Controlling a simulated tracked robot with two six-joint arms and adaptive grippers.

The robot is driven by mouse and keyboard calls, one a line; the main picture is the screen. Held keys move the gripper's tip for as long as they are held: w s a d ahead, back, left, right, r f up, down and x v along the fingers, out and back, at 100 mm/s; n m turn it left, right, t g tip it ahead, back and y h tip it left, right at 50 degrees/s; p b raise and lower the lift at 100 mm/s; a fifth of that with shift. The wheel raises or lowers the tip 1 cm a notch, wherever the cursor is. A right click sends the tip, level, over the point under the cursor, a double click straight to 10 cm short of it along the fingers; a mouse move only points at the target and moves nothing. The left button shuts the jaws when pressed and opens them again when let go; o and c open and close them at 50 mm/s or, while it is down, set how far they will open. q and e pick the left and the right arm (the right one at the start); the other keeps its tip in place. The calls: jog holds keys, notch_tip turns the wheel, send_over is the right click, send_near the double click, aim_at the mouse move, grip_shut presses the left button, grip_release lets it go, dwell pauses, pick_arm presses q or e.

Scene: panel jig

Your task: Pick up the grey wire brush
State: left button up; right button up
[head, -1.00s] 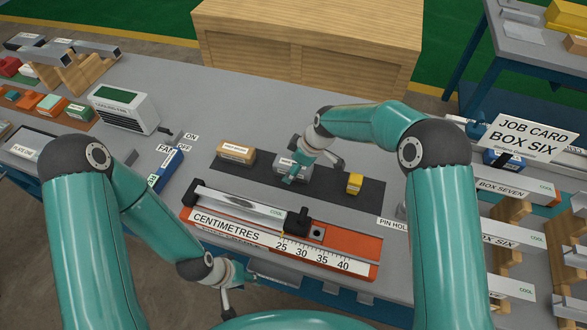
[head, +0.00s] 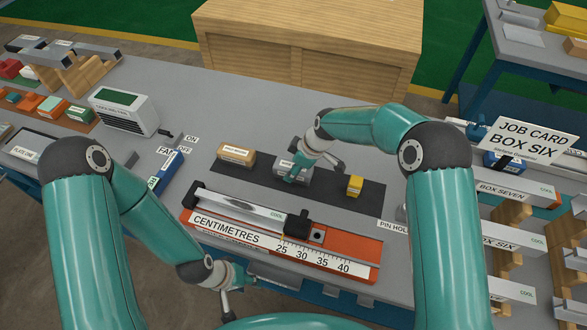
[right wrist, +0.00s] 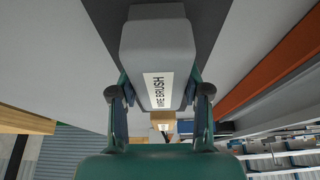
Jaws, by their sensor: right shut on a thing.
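The grey wire brush (head: 283,166) is a grey block on the dark mat (head: 338,190), between a tan block and a yellow block. In the right wrist view the brush (right wrist: 158,42) shows its white label reading "BRUSH". My right gripper (head: 297,174) is at the brush; in the right wrist view its fingers (right wrist: 158,95) press on both sides of it. Whether the brush touches the mat cannot be told. My left gripper (head: 228,300) hangs low at the bench's front edge; its fingers are too small to read.
The tan block (head: 236,155) and yellow block (head: 355,186) share the mat. The orange centimetre rule fixture (head: 350,257) lies in front. A fan unit (head: 125,110) and blue box (head: 168,168) stand left. Shelves with labelled boxes (head: 515,190) stand right.

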jog(key=shift+r+p, duration=0.4)
jog(key=shift+p, duration=0.3)
jog(key=shift+w+r+b, duration=0.1)
jog(key=shift+r+b, duration=0.15)
jog(key=shift+b, duration=0.05)
notch_tip(320, 180, up, 19)
jog(key=b, duration=0.2)
jog(key=shift+b, duration=0.3)
jog(key=shift+r, duration=0.1)
